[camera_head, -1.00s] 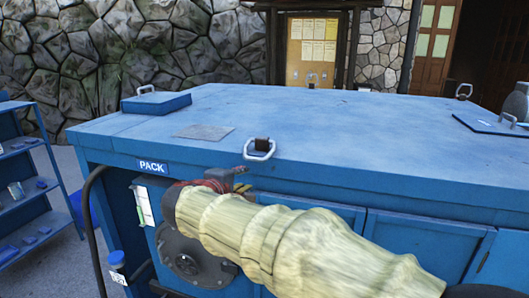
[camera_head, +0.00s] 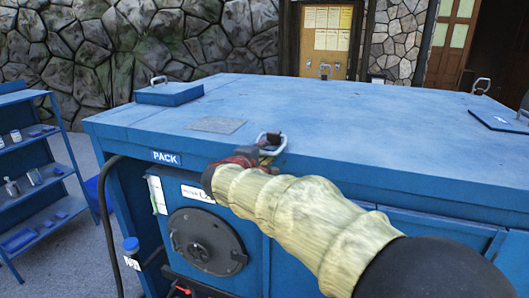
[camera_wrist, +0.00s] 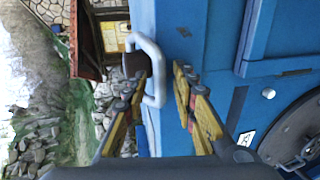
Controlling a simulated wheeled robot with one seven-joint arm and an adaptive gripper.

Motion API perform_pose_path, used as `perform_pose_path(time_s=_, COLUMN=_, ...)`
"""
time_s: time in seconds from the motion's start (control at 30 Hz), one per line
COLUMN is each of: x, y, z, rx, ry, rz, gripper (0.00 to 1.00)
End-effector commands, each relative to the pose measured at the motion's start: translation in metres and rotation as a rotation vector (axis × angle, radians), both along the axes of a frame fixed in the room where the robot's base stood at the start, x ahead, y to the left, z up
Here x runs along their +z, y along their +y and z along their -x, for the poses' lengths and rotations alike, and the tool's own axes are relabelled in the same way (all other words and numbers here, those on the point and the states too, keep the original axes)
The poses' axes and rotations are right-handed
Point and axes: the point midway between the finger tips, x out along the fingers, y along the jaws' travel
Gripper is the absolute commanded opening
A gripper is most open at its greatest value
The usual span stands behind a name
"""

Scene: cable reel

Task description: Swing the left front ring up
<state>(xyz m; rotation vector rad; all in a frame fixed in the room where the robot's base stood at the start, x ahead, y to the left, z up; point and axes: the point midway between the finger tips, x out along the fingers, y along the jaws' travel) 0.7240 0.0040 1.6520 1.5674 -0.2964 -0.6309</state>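The front ring (camera_head: 268,141) is a pale metal loop on a dark bracket at the front edge of the blue bench top (camera_head: 330,120), right of the PACK label. My gripper (camera_head: 240,156), with red and dark parts, is at the ring's front and lower left, partly covering it. In the wrist view the ring (camera_wrist: 158,72) shows as a light bent bar beside the dark bracket. The two yellow fingers of my gripper (camera_wrist: 160,82) are apart, with the ring between their tips. I cannot tell whether either finger touches it.
A blue box (camera_head: 168,94) and a thin grey plate (camera_head: 215,125) lie on top. A round dark cover (camera_head: 206,242) is below. A blue shelf (camera_head: 40,180) stands left.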

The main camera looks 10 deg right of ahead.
Motion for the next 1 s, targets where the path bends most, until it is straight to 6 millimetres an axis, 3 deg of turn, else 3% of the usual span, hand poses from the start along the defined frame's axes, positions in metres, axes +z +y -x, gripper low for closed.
perform_pose_path(time_s=0.17, x=-0.0004, y=0.0002, z=0.0001, rx=0.000, ry=0.000, rz=0.000, gripper=0.27)
perform_pose_path(time_s=0.63, x=-0.0005, y=0.0003, z=0.0003, rx=0.000, ry=0.001, rz=0.000, gripper=0.00)
perform_pose_path(time_s=1.0, x=-0.0008, y=0.0003, z=0.0004, rx=0.000, ry=0.001, rz=0.000, gripper=0.00)
